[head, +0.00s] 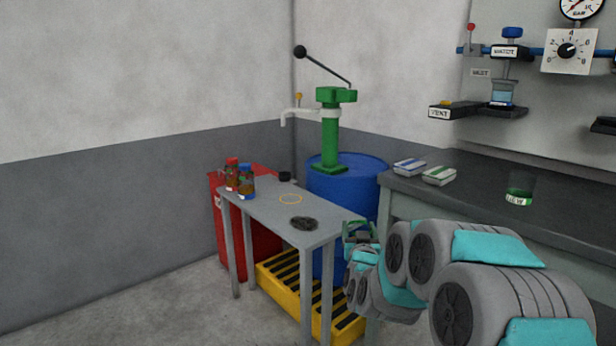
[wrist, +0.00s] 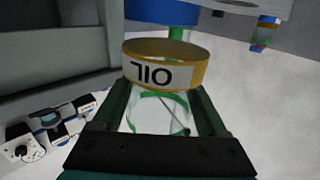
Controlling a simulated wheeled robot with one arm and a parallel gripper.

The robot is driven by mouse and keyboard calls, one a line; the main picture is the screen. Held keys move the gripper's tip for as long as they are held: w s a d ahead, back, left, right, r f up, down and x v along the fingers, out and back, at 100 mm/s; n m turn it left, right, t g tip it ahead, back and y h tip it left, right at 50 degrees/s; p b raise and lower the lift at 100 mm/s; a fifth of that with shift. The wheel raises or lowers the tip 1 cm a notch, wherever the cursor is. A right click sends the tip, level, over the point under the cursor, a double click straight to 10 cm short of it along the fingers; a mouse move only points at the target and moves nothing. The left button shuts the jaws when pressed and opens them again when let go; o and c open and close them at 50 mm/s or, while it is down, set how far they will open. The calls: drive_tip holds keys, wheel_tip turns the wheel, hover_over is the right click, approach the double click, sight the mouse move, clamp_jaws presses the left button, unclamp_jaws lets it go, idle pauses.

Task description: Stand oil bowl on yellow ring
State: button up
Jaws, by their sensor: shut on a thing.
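The oil bowl (wrist: 165,66) is a clear vessel with an amber band and a white OIL label, which reads upside down in the wrist view. My gripper (wrist: 160,98) has its two dark green fingers on either side of it and is shut on it. In the head view my gripper (head: 358,230) is just right of the small grey table's near right corner; I cannot clearly make out the bowl there. The yellow ring (head: 280,199) is a thin flat outline on the small table's top, left of my gripper, with nothing standing on it.
A blue drum (head: 368,180) with a green pump (head: 330,135) stands behind. A dark-topped bench (head: 470,190) is at the right.

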sight(365, 225)
drive_tip(key=shift+w+d+r+n+y, duration=0.15)
drive_tip(key=shift+w+d+r+y, duration=0.1)
drive_tip(key=shift+w, duration=0.2)
drive_tip(key=shift+w+d+r+n+y, duration=0.15)
drive_tip(key=shift+w+d, duration=0.15)
drive_tip(key=shift+w, duration=0.15)
drive_tip(key=shift+w+d+r+n+y, duration=0.1)
drive_tip(key=shift+w+d+r+y, duration=0.15)
drive_tip(key=shift+w, duration=0.2)
drive_tip(key=shift+f, duration=0.1)
